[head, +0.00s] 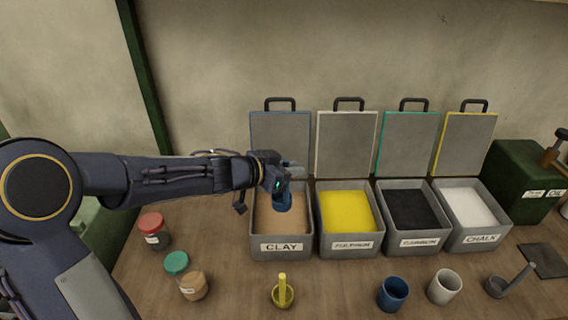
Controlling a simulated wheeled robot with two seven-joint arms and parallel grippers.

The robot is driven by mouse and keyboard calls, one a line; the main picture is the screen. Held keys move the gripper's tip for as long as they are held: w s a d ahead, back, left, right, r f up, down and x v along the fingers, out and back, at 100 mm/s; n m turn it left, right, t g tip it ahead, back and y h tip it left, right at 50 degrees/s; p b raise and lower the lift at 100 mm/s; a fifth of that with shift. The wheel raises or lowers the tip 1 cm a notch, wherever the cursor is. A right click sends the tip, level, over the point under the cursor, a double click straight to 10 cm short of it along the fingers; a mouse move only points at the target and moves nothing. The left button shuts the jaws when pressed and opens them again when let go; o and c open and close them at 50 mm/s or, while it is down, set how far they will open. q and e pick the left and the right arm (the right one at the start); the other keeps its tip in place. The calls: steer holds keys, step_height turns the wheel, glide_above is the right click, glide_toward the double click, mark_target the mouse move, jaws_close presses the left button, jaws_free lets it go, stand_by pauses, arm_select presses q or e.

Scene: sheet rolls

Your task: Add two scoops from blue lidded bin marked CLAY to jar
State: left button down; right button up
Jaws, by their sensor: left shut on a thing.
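The CLAY bin (281,247) is a grey box of tan powder with its blue-edged lid (281,135) standing open behind it. My left gripper (283,188) is above the bin, shut on a blue scoop (283,203). The scoop is low over or in the tan powder; I cannot tell whether it touches or holds any. A red-lidded jar (153,238) and a green-lidded jar (190,282) with tan contents stand left of the bin. A blue cup (392,295) and a white cup (444,287) stand at the front. My right gripper is not in view.
Open bins of yellow (347,211), black (412,209) and white powder (468,207) stand in a row to the right. A green box (522,182) stands far right.

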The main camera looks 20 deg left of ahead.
arm_select(q)
steer(key=b, duration=0.5)
glide_above(285, 210)
steer(key=w+d, duration=0.1)
steer(key=w, duration=0.1)
steer(key=f, duration=0.5)
steer(key=shift+s+f, duration=0.15)
steer(key=shift+s, duration=0.1)
step_height(285, 210, down, 7)
steer(key=b, duration=0.5)
steer(key=shift+f+b, duration=0.15)
steer(key=shift+b, duration=0.15)
steer(key=shift+f+b, duration=0.55)
steer(key=shift+f, duration=0.3)
step_height(285, 210, up, 13)
steer(key=p, duration=1.5)
steer(key=shift+r, duration=0.1)
